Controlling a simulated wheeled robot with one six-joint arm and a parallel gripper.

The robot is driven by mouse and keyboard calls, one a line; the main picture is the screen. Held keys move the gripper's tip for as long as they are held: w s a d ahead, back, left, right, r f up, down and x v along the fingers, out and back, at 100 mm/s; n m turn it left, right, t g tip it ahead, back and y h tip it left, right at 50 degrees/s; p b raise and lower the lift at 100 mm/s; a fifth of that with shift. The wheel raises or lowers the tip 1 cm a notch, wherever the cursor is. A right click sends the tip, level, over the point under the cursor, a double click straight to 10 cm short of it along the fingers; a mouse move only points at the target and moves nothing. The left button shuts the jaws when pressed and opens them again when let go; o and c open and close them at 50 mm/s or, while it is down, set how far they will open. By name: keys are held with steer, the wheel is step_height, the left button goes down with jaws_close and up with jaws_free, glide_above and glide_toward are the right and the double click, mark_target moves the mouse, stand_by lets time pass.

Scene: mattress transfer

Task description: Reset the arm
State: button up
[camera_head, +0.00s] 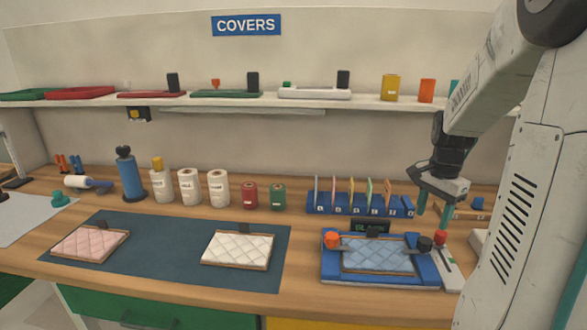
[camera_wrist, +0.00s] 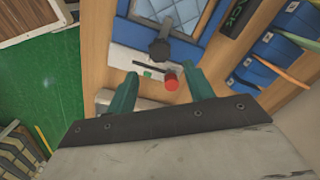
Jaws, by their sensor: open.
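My gripper (camera_head: 432,212) is at the right side of the workbench, above the right end of a blue tray. Its two green fingers are apart and nothing is between them. In the wrist view the fingers (camera_wrist: 160,92) spread over a white strip with a red knob (camera_wrist: 171,84). A light blue quilted mattress (camera_head: 378,256) lies in the blue tray (camera_head: 380,282). A pink mattress (camera_head: 90,243) and a white mattress (camera_head: 238,248) lie on the dark mat (camera_head: 170,262).
A blue rack (camera_head: 360,206) with several upright coloured cards stands behind the tray. Bottles, rolls and cans, including a blue bottle (camera_head: 130,175), line the back of the bench. A shelf (camera_head: 230,103) holding covers runs along the wall above. The mat has bare room between the mattresses.

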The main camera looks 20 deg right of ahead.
steer(key=shift+s+a+f+n, duration=0.1)
steer(key=shift+s+a+n, duration=0.15)
steer(key=shift+n, duration=0.35)
steer(key=s+a+r+n, duration=0.2)
steer(key=s+a+n, duration=0.2)
steer(key=a, duration=0.6)
steer(key=s+a+r+n+t, duration=0.1)
steer(key=s+a+r+n, duration=0.2)
steer(key=a+n, duration=0.4)
steer(key=s+a+r+n, duration=0.2)
steer(key=s+a+n, duration=0.3)
steer(key=a, duration=0.7)
steer(key=shift+a+r+n, duration=0.3)
steer(key=shift+a+r, duration=0.05)
steer(key=shift+a, duration=0.05)
